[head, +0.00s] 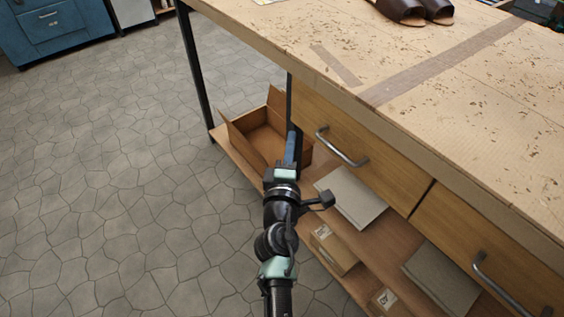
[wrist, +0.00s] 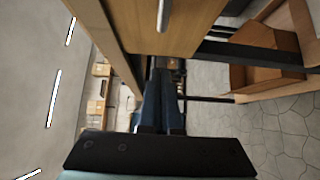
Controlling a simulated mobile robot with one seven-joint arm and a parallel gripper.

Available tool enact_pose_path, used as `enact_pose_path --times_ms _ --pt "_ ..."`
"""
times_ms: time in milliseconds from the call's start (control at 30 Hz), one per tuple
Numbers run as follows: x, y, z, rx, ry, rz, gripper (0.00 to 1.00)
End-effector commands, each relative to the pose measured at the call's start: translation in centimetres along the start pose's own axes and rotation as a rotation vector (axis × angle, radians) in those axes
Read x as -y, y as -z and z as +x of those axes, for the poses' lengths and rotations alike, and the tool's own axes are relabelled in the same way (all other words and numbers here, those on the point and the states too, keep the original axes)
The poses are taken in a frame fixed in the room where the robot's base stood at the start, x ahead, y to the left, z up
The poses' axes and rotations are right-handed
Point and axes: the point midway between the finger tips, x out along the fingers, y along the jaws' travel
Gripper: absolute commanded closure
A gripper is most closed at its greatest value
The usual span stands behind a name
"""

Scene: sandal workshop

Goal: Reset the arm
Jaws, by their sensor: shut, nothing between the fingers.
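My gripper (head: 291,146) is in the middle of the head view, in front of the workbench (head: 300,50) near its table leg and the left drawer (head: 345,135). Its blue fingers are together with nothing between them. In the wrist view, the fingers of my gripper (wrist: 163,85) point away from the camera, below the drawer front (wrist: 170,25) and its handle. My arm reaches up from the bottom of the head view. The open cardboard box (head: 262,130) on the lower shelf is partly hidden behind my gripper.
Dark sandals (head: 405,10) lie on the bench top. A second drawer (head: 490,240) is at the right. Flat grey boxes (head: 350,195) and small cartons (head: 333,248) sit on the lower shelf. The stone floor (head: 100,180) at left is clear up to a blue cabinet (head: 55,30).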

Motion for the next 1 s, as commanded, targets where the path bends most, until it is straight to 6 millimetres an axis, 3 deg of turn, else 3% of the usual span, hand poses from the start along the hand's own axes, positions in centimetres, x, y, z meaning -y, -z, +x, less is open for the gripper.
enact_pose_path --times_ms 100,300,700,767,867,967,1000 --pt "0.1 0.2 -2.3 -0.004 0.002 0.001 1.0" --pt "0.1 0.2 -4.7 -0.005 0.001 0.0 1.0" --pt "-0.3 0.2 -5.4 -0.003 -0.006 0.008 1.0" --pt "-1.7 0.1 -5.1 0.002 -0.026 0.04 1.0" --pt "-6.2 -0.3 -4.3 0.013 -0.094 0.159 1.0" --pt "-13.2 -0.9 -3.8 0.01 -0.194 0.357 1.0" --pt "-16.4 -1.1 -3.9 0.0 -0.238 0.449 1.0"
